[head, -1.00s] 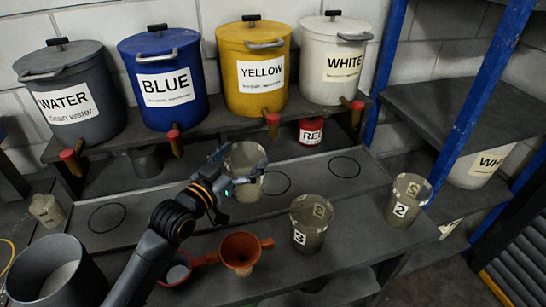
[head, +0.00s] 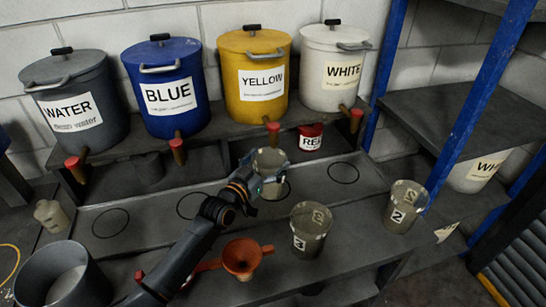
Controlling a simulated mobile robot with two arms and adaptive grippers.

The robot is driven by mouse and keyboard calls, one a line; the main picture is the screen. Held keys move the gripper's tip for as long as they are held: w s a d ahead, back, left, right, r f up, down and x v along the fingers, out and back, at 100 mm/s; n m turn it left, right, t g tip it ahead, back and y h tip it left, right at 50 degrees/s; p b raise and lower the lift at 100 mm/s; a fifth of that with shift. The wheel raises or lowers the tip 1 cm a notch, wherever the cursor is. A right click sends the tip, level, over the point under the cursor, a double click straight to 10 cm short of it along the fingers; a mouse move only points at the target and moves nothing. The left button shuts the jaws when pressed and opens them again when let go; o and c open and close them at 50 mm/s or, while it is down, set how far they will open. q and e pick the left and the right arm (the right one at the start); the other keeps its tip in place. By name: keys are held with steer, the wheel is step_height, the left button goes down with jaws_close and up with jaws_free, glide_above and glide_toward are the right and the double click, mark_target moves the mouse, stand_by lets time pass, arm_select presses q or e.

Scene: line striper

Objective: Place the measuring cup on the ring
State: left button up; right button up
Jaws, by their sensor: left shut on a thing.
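My left gripper (head: 264,178) is shut on a clear measuring cup (head: 270,161). The cup is upright, in front of the yellow bucket's tap. Black rings are drawn on the grey shelf: one at far left (head: 110,222), one left of the gripper (head: 193,205), and one at right (head: 343,173). Another ring (head: 288,190) is partly hidden behind the cup and gripper. The cup is over or close to this ring; I cannot tell whether its base touches the shelf. Cup 3 (head: 310,230) and cup 2 (head: 402,208) stand in front at right. My right gripper is not in view.
Water (head: 75,105), blue (head: 165,88), yellow (head: 255,75) and white (head: 334,68) buckets with red-tipped taps stand behind. A small red can (head: 311,137) sits below them. An orange funnel (head: 242,258) and a grey bucket (head: 62,275) are in front. A blue post (head: 470,115) rises at right.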

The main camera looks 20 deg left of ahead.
mark_target(278, 155)
arm_select(q)
steer(key=shift+w+d+f+p, duration=0.2)
steer(key=shift+w+f, duration=0.15)
steer(key=shift+w, duration=0.3)
steer(key=shift+w+d+f+p, duration=0.15)
steer(key=shift+w+f, duration=0.15)
steer(key=shift+w, duration=0.35)
steer(key=shift+s, duration=0.1)
steer(key=shift+f+b, duration=0.2)
steer(key=shift+b, duration=0.1)
steer(key=o, duration=1.1)
steer(key=shift+o, duration=0.2)
steer(key=shift+r, duration=0.1)
